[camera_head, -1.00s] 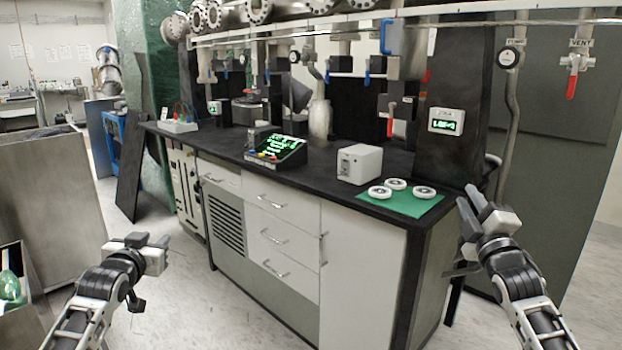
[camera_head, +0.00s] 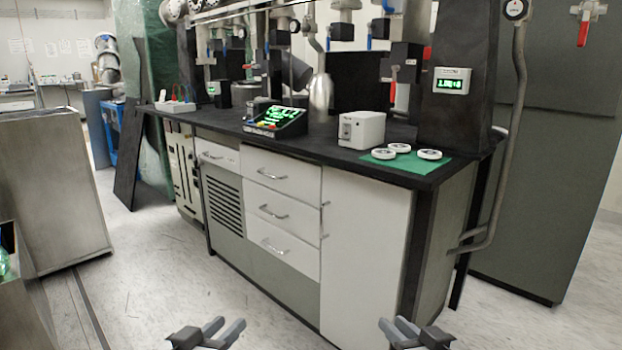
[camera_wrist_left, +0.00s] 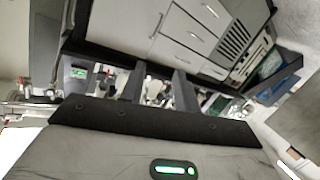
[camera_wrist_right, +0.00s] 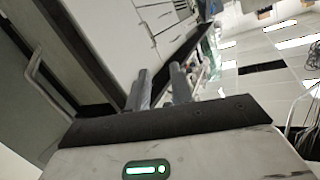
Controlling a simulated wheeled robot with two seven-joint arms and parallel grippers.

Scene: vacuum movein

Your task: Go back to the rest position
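My left gripper (camera_head: 229,322) is at the bottom edge of the head view, left of centre. Its two fingers point up and to the right, with a gap between them and nothing in it; the left wrist view shows the gap too (camera_wrist_left: 158,82). My right gripper (camera_head: 393,321) is at the bottom edge, right of centre, with its fingers pointing up and to the left. A narrower empty gap shows between its fingers in the right wrist view (camera_wrist_right: 159,80). Both grippers appear in front of the bench. Most of both arms is out of view.
A black-topped bench (camera_head: 330,150) with white drawers fills the middle. On it are white discs on a green mat (camera_head: 379,163), a white box (camera_head: 361,130) and a keypad device (camera_head: 276,121). A metal cabinet (camera_head: 60,190) stands left; floor (camera_head: 170,270) lies clear between.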

